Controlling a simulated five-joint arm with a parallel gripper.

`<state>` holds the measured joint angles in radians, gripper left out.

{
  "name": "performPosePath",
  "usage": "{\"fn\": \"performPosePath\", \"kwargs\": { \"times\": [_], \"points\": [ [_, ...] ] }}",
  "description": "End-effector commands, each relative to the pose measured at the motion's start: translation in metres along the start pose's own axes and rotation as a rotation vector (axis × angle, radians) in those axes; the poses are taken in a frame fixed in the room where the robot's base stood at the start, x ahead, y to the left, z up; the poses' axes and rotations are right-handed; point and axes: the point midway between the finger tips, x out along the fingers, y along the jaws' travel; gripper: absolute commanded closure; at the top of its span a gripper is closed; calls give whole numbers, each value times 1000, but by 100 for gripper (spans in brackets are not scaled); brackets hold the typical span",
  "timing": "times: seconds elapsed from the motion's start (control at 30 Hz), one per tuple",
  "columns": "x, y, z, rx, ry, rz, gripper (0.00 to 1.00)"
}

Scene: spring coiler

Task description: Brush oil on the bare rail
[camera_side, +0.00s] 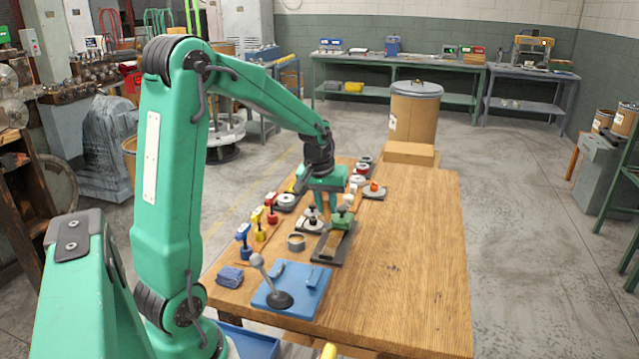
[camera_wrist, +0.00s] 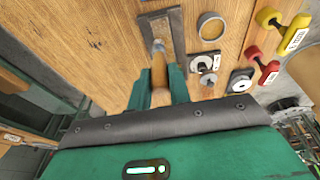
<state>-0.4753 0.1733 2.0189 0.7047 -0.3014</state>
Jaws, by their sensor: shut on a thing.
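My gripper (camera_wrist: 160,92) is shut on a wooden-handled brush (camera_wrist: 159,69) in the wrist view. The brush points away from the jaws, with its grey tip (camera_wrist: 158,45) over the rail (camera_wrist: 159,28) on a dark base plate. I cannot tell whether the tip touches the rail. In the side view my gripper (camera_side: 324,201) is low over the table, near the far end of the dark plate (camera_side: 326,252). The brush cannot be made out in the side view, and no oil is clearly visible.
A metal ring (camera_side: 296,242) stands left of the plate. The table's right side (camera_side: 410,260) is clear.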

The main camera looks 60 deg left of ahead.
Motion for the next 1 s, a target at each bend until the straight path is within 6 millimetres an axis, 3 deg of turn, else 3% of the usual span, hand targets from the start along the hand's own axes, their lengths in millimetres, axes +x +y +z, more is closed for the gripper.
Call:
{"fn": "performPosePath", "kwargs": {
  "times": [0.47, 1.0],
  "points": [
    [2, 0, -7, 0, -1, -1, 100],
    [25, 2, -83, 9, -1, -11, 100]
  ]
}}
